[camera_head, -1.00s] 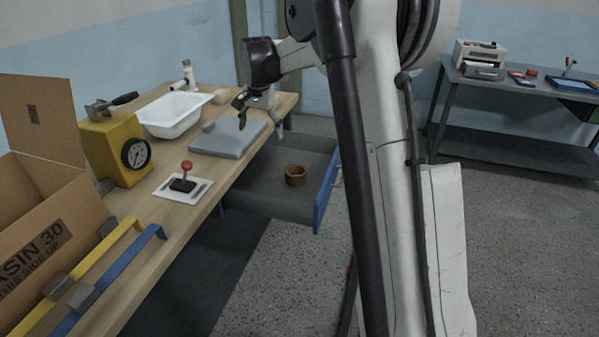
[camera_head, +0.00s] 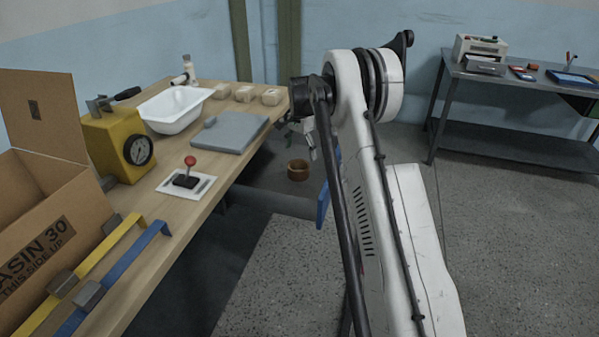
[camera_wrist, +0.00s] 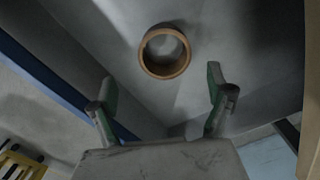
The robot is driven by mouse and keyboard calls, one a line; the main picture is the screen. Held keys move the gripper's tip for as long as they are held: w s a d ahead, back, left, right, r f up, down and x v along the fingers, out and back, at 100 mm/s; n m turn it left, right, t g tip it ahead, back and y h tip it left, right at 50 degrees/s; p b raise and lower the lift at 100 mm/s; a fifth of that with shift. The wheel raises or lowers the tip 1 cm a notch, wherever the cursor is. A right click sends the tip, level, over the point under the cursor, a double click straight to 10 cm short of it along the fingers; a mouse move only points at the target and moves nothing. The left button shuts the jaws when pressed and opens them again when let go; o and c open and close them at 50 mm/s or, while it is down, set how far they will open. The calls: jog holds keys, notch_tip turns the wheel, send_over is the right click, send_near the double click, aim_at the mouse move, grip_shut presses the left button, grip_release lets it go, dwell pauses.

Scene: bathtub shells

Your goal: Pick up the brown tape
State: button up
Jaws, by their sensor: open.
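The brown tape (camera_head: 298,176) is a ring lying flat on the floor of an open grey drawer (camera_head: 268,200) under the workbench, near the drawer's blue front (camera_head: 323,203). In the wrist view the tape (camera_wrist: 165,75) is seen from above, with its hole showing. My gripper (camera_head: 308,147) is above the drawer, over the tape, and partly hidden by my arm in the head view. Its two green-padded fingers (camera_wrist: 159,82) are spread and empty in the wrist view. The tape appears just beyond and between the fingertips, not touched.
The workbench (camera_head: 232,168) holds a grey slab (camera_head: 229,133), a white tub (camera_head: 175,126), a red-knobbed joystick (camera_head: 190,162), a yellow gauge box (camera_head: 106,148) and a cardboard box (camera_head: 45,238). The drawer walls stand around the tape. The floor to the right is open.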

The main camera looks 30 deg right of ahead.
aim_at(299, 169)
notch_tip(299, 169, down, 4)
jog(key=shift+f, duration=0.2)
jog(key=f, duration=0.3)
jog(key=f+b, duration=0.1)
jog(key=f, duration=0.1)
jog(key=shift+w, duration=0.4)
jog(key=c, duration=1.3)
